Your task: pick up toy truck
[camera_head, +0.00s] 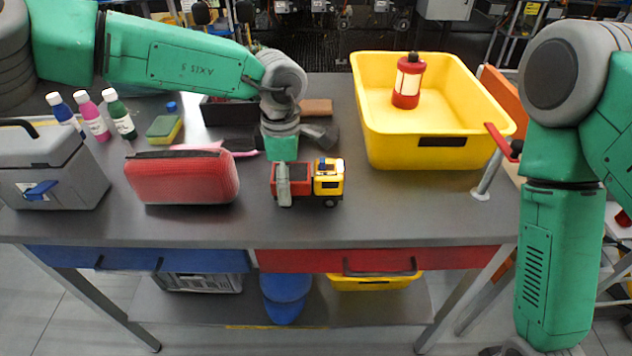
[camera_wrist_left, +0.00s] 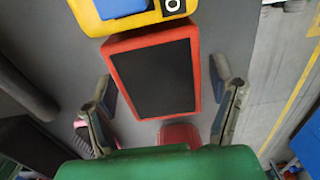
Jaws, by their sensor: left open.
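The toy truck (camera_head: 310,180) stands on the grey table near its front middle, with a yellow cab to the right and a red bed with a dark inside to the left. My left gripper (camera_head: 285,192) is at the bed end of the truck. In the left wrist view the truck's bed (camera_wrist_left: 153,78) lies between the two spread fingers of the left gripper (camera_wrist_left: 163,100), with a gap on each side. The yellow cab is at the top of that view. My right arm hangs at the right in the head view; its gripper is not visible.
A red pencil case (camera_head: 182,177) lies just left of the truck. A grey toolbox (camera_head: 50,170), several bottles and a sponge (camera_head: 163,128) are at the left. The front table strip is clear.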

